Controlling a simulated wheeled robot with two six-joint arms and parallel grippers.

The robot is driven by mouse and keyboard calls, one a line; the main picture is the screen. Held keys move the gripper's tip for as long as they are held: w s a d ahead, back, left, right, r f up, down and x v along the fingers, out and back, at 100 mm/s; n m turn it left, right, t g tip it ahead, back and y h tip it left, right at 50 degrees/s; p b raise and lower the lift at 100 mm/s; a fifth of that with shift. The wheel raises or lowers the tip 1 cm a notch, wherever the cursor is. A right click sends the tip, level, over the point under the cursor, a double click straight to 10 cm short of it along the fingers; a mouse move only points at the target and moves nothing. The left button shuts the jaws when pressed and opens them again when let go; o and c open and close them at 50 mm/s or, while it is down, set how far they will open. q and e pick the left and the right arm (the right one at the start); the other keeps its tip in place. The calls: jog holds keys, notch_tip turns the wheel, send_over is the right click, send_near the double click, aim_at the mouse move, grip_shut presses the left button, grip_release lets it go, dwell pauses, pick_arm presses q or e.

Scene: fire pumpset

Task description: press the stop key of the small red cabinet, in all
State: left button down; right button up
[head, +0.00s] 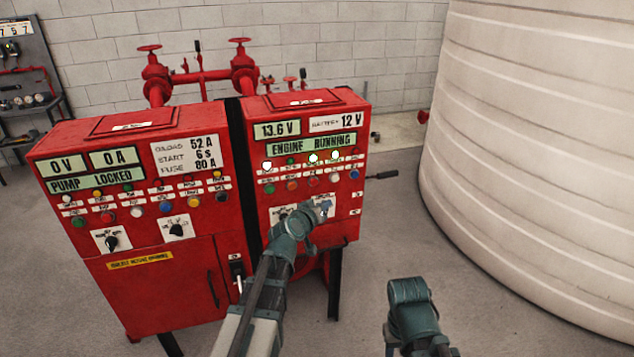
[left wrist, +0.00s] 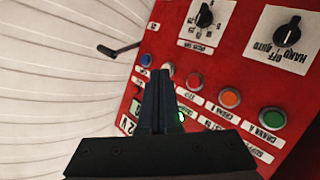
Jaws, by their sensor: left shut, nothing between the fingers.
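The small red cabinet (head: 298,215) is the right one of two in the head view; its display (head: 312,142) reads ENGINE RUNNING. A lower row of keys shows a red key (head: 313,181) in the middle, also in the left wrist view (left wrist: 194,80). Its label is too small to read, so I cannot confirm it is the stop key. My left gripper (head: 325,208) is shut and empty, in front of the panel below the keys. In the left wrist view its fingertips (left wrist: 160,74) overlap the area beside the white (left wrist: 168,68) and red keys; contact cannot be told.
Orange (left wrist: 230,97), green (left wrist: 272,117) and blue (left wrist: 146,60) keys share the row. Rotary switches (left wrist: 287,29) sit beside it. A larger red cabinet (head: 150,290) stands at left, a ribbed white tank (head: 540,150) at right. Grey floor (head: 370,235) lies between.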

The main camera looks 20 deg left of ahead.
aim_at(318, 183)
pick_arm(q)
jog(key=shift+w, duration=0.1)
jog(key=shift+w+a, duration=0.8)
jog(key=shift+w, duration=0.4)
jog(key=shift+w+a, duration=0.85)
jog(key=shift+w, duration=0.3)
jog(key=shift+w+a, duration=0.8)
jog(key=shift+w, duration=0.4)
jog(key=shift+w+a, duration=0.25)
jog(key=shift+w, duration=0.1)
jog(key=shift+w+a, duration=0.25)
jog(key=shift+w, duration=0.1)
dwell(0.4)
jog(key=shift+s, duration=0.1)
jog(key=shift+s+d, duration=0.5)
jog(key=shift+s, duration=0.1)
jog(key=shift+s, duration=0.1)
